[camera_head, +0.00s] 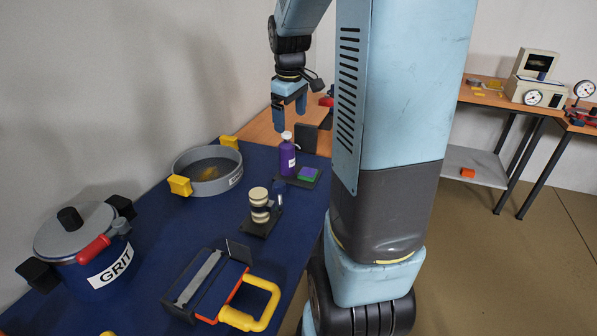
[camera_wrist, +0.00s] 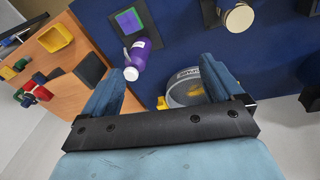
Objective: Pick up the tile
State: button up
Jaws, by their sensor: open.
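My gripper (camera_head: 290,114) is in the air above the far end of the table, over the bottle and tile area but not touching either. Its two blue fingers (camera_wrist: 165,66) are spread apart with nothing between them. In the wrist view the tile is beyond the left fingertip, past the bottle.
The purple bottle (camera_head: 287,158) stands close beside the tile. A grey round pan (camera_head: 232,179) with yellow handles is left of it, and a stack of cream discs (camera_head: 260,205) is nearer. A GRIT pot (camera_head: 80,240) and a yellow-handled tool (camera_head: 265,300) are nearer still. A dark block (camera_head: 306,137) stands behind.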

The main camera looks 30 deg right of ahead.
jog(key=w+d+f+n+g, duration=0.2)
jog(key=w+d+f, duration=0.4)
jog(key=d+f, duration=0.55)
send_over(311, 173)
jog(key=shift+y, duration=0.4)
jog(key=f, duration=0.8)
jog(key=shift+w+f, duration=0.25)
jog(key=shift+f, duration=0.1)
jog(key=shift+s+d+f, duration=0.1)
jog(key=shift+f, duration=1.25)
jog(key=shift+s+f, duration=0.1)
jog(key=shift+f, duration=1.25)
jog(key=shift+c, duration=0.2)
